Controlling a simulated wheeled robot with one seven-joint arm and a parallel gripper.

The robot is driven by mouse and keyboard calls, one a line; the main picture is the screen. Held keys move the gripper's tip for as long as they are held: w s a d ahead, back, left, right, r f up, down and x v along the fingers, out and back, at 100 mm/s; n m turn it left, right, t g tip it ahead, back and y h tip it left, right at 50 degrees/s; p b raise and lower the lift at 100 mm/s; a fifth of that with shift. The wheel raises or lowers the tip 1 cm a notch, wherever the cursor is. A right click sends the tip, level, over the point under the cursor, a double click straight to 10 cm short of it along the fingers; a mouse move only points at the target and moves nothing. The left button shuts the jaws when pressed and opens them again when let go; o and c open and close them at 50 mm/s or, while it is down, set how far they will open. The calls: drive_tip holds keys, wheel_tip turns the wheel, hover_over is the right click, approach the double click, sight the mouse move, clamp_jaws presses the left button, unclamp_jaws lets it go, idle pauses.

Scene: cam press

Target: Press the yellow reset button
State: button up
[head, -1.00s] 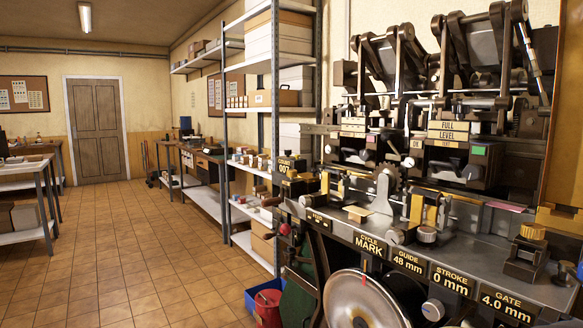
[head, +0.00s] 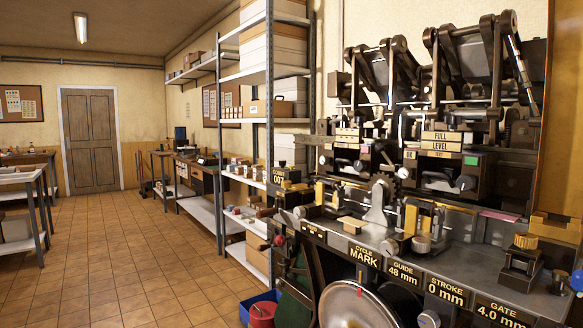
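The cam press (head: 440,200) fills the right half of the head view, with a steel bed and black label plates along its front. No part is readably marked as a reset button. Other yellow pieces stand by the left rod (head: 319,192) and mid-bed (head: 411,219). A black counter box (head: 284,178) at the press's left end reads 007. My gripper is not in view.
A flywheel (head: 357,306) with a red mark sits below the bed. A blue bin (head: 262,307) holding a red container stands on the floor left of the press. Metal shelving (head: 270,120) stands behind it. The tiled floor (head: 120,260) is open to the left.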

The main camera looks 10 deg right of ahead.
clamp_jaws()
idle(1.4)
